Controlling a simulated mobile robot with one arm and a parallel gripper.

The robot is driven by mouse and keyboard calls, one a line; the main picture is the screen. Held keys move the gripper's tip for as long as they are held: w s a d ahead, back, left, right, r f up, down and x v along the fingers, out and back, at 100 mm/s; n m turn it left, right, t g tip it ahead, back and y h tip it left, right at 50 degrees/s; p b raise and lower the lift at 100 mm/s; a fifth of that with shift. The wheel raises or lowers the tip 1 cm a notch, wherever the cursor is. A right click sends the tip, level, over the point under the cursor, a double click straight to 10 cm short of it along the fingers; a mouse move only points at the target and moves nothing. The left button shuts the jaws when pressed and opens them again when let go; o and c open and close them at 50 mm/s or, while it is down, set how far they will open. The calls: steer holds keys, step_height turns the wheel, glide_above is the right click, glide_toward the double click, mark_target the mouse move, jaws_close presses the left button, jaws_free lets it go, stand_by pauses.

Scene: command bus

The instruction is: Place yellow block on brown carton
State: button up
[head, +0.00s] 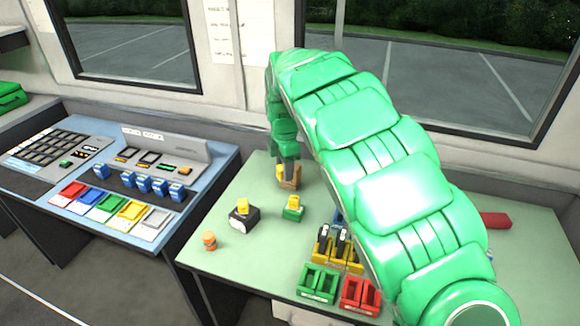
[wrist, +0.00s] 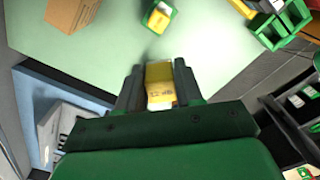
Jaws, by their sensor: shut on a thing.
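My gripper (wrist: 158,72) is shut on a yellow block (wrist: 160,86), which sits between the two dark fingers in the wrist view. In the head view my gripper (head: 287,168) hangs near the back edge of the green table, close to the brown carton (head: 294,179), and partly hides it. The brown carton also shows in the wrist view (wrist: 73,12) at the upper left, apart from the held block and cut off by the frame edge. I cannot tell the height of the block above the table.
A green box (head: 292,214) and a black box (head: 243,220) each bear a yellow block. An orange jar (head: 209,240) stands at the left table edge. Green bins (head: 319,283) and red bins (head: 360,294) stand in front. A blue console (head: 130,180) is at left.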

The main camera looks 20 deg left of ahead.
steer(key=w+d+r+m, duration=0.3)
steer(key=d+r+m, duration=0.25)
steer(key=m, duration=0.75)
steer(key=w+a+f, duration=0.5)
steer(key=w+f, duration=0.4)
steer(key=w, duration=0.3)
steer(key=shift+a+f, duration=0.2)
steer(key=shift+f, duration=0.15)
stand_by(0.3)
steer(key=shift+w+a+f, duration=0.1)
steer(key=shift+w+f, duration=0.2)
steer(key=shift+f, duration=0.05)
steer(key=shift+f, duration=1.45)
steer(key=shift+f, duration=0.1)
steer(key=o, duration=1)
steer(key=shift+o, duration=0.2)
